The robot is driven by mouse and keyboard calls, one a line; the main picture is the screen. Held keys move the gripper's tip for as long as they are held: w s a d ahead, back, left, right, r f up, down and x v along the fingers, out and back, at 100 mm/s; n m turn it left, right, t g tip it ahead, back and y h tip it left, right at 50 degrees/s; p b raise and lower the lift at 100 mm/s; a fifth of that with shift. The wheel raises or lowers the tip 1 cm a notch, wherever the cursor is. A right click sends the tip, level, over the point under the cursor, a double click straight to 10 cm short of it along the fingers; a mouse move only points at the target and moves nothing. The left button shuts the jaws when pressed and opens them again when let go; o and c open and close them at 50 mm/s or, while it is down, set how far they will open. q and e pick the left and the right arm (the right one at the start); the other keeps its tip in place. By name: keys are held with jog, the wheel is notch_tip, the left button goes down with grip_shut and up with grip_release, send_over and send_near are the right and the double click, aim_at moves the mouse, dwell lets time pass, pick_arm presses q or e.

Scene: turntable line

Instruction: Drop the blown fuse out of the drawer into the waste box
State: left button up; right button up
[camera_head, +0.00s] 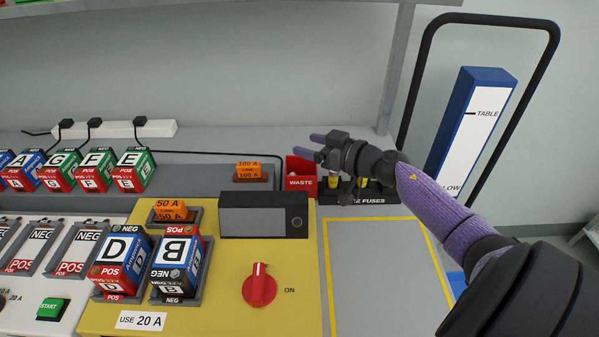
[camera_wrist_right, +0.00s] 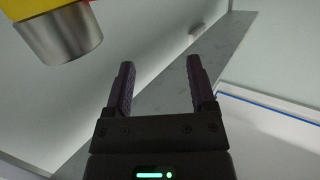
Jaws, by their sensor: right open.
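The red waste box (camera_head: 300,182) stands at the back of the bench. My right gripper (camera_head: 309,145) is above it, open, with its fingers pointing left; the right wrist view shows nothing between the fingers (camera_wrist_right: 160,75). A yellow part with a metal cap (camera_wrist_right: 62,38), fuse-like, shows close at the top left of the right wrist view, apart from the fingers. I cannot tell whether it is the blown fuse. A dark grey box front (camera_head: 263,222) with a round knob sits on the yellow panel; I cannot tell if it is the drawer. My left gripper is out of view.
A black fuse rack (camera_head: 370,198) with yellow fuses stands right of the waste box, under my right arm. Orange 50 A (camera_head: 170,206) and 100 A (camera_head: 248,168) pieces, battery blocks (camera_head: 122,262) and a red switch (camera_head: 260,287) are left. The grey yellow-lined area (camera_head: 380,285) is clear.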

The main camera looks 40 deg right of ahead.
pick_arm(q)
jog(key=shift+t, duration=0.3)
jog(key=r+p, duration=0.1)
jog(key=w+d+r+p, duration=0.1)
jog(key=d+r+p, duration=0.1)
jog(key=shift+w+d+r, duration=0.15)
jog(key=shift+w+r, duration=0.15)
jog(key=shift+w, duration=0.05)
pick_arm(e)
jog(key=v, duration=0.9)
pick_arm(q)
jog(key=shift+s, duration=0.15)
pick_arm(e)
jog(key=shift+s+r, duration=0.1)
